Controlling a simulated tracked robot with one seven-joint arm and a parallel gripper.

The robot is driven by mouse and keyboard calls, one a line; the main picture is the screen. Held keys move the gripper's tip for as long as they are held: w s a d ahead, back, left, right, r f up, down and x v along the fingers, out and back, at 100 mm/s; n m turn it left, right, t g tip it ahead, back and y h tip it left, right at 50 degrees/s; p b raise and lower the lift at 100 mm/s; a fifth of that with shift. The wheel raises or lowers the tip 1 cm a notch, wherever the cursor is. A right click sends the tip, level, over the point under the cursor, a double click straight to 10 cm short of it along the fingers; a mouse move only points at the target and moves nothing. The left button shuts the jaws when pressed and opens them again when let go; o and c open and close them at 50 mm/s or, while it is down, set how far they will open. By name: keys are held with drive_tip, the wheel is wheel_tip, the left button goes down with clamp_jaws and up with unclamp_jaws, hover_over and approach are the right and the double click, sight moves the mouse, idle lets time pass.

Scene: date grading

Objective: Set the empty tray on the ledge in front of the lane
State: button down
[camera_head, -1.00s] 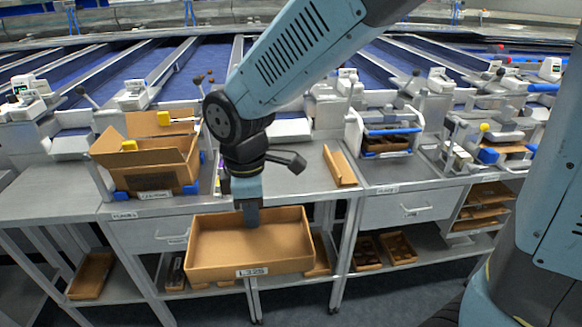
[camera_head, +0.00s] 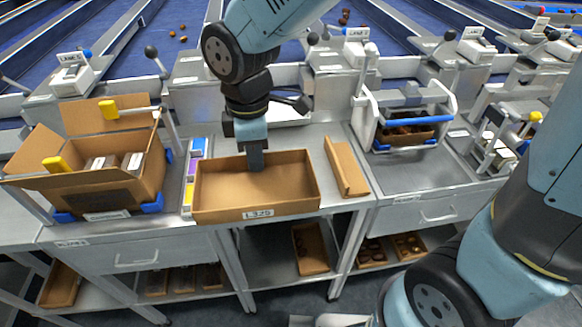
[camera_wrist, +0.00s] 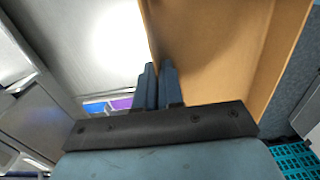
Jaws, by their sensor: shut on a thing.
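The empty brown cardboard tray (camera_head: 215,212), labelled L325, is at the counter's front edge in the head view. My gripper (camera_head: 256,163) points down and is shut on the tray's far wall. In the wrist view, the fingers (camera_wrist: 158,82) pinch the wall, and the bare inside of the tray (camera_wrist: 215,50) shows to their right. The grey counter ledge (camera_head: 345,215) lies beneath and around the tray, in front of a lane (camera_head: 188,45). I cannot tell whether the tray touches the ledge.
An open carton (camera_head: 85,190) in a blue-cornered holder stands left, with coloured strips (camera_head: 192,170) between it and the tray. A narrow cardboard piece (camera_head: 346,168) lies close on the right. Further right is a framed station with a blue bar (camera_head: 415,124). Trays sit on the lower shelf (camera_head: 275,268).

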drive_tip(key=w+d+f, duration=0.1)
drive_tip(key=w+f, duration=0.1)
drive_tip(key=w, duration=0.2)
drive_tip(key=w+d+f, duration=0.1)
drive_tip(key=w+f, duration=0.2)
drive_tip(key=w, duration=0.1)
drive_tip(key=w+d+f, duration=0.2)
drive_tip(key=w+f, duration=0.1)
drive_tip(key=w, duration=0.1)
drive_tip(key=shift+w+d+f, duration=0.1)
drive_tip(key=shift+f, duration=0.05)
drive_tip(key=shift+w+d+f, duration=0.15)
drive_tip(key=shift+w+f, duration=0.25)
drive_tip(key=shift+f, duration=0.1)
drive_tip(key=shift+w+d+f, duration=0.1)
drive_tip(key=shift+w+f, duration=0.1)
drive_tip(key=shift+f, duration=1.65)
drive_tip(key=c, duration=1.3)
unclamp_jaws()
